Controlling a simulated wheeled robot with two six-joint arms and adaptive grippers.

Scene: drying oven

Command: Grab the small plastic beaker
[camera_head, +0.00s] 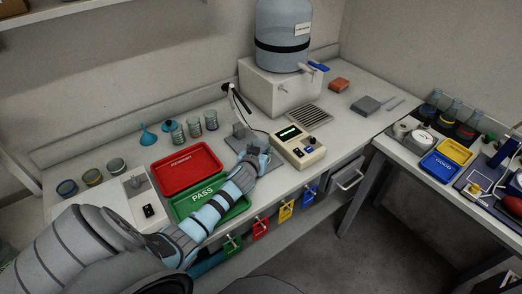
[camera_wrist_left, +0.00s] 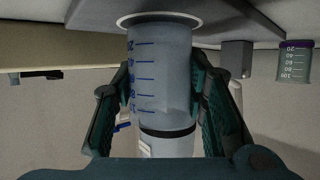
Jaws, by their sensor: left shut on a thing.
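The small plastic beaker (camera_wrist_left: 160,60) fills the middle of the left wrist view. It is clear, with blue graduation marks and a pale rim at the top of the picture. My left gripper (camera_wrist_left: 162,105) has its dark teal fingers on both sides of it and is shut on it. In the head view my left gripper (camera_head: 262,155) is above the bench, beside the green PASS tray (camera_head: 237,208) and near the beige instrument (camera_head: 298,147). The beaker cannot be made out clearly there. My right gripper is not in view.
A red tray (camera_head: 187,170) lies behind the PASS tray. Several glass containers stand at the back and left, including one (camera_head: 211,120). A large tank (camera_head: 283,35) stands behind. Another marked beaker with a purple rim (camera_wrist_left: 295,62) shows in the wrist view. The right bench holds yellow and blue trays.

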